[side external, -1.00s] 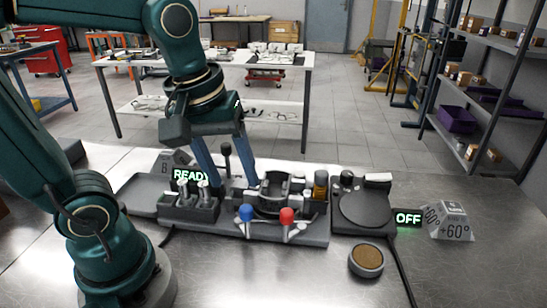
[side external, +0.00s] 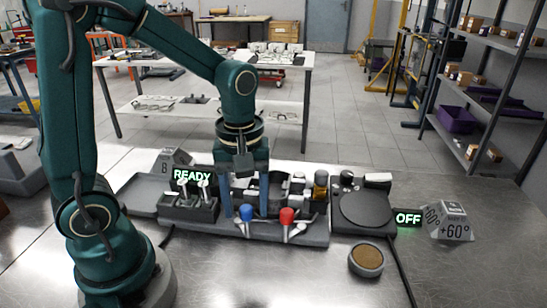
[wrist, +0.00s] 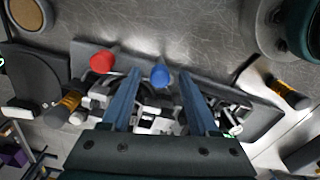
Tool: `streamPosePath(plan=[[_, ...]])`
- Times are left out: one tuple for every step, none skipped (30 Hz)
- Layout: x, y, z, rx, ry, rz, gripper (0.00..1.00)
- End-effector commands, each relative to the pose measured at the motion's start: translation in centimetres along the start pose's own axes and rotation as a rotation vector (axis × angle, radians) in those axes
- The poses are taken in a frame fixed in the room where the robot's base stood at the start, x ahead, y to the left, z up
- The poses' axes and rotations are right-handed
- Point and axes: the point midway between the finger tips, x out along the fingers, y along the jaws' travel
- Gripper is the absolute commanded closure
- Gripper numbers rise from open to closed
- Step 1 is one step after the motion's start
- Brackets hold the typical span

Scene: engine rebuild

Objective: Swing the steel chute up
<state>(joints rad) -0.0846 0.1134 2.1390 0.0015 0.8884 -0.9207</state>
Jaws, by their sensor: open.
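My gripper (side external: 246,212) points down over the middle of the dark fixture (side external: 318,238), with its blue fingers spread apart. In the wrist view my gripper (wrist: 159,76) is open, with nothing clearly held between the fingers. A blue knob (side external: 246,212) shows between the fingertips in the side view; the blue knob (wrist: 160,74) is also between them in the wrist view. A red knob (side external: 287,215) stands to its right, with small silver levers (side external: 298,229) below it. I cannot single out the steel chute; the fingers and palm hide much of the fixture's middle.
A round dark plate (side external: 362,208) sits right of the fixture, with an OFF sign (side external: 408,218) beside it. A round brown-topped puck (side external: 366,259) lies in front. A READY sign (side external: 192,174) stands at the back left. The front bench is mostly clear.

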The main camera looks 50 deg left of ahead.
Motion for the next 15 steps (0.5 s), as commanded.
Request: streamPosePath(plan=[[0.09,-0.01,0.01,0.000,0.000,0.000,0.39],[0.10,0.00,0.00,0.000,0.000,0.000,0.39],[0.10,0.00,0.00,0.000,0.000,0.000,0.39],[0.09,0.01,0.00,0.000,0.001,0.000,0.39],[0.08,0.01,0.00,0.000,0.000,0.000,0.39],[0.08,0.01,0.00,0.000,0.000,0.000,0.39],[0.08,0.00,0.00,0.000,0.000,0.000,0.43],[0.07,0.01,0.00,0.000,0.000,0.000,0.54],[0.07,0.00,0.00,0.000,0.000,0.000,0.70],[0.07,0.00,0.00,0.000,0.000,0.000,0.81],[0.06,0.00,0.00,0.000,0.000,0.000,0.93],[0.06,0.00,0.00,0.000,0.000,0.001,1.00],[0.06,0.01,0.00,0.000,0.000,0.001,1.00],[0.06,0.01,0.00,0.000,0.000,0.001,1.00],[0.05,0.01,0.00,0.001,0.000,0.001,1.00]])
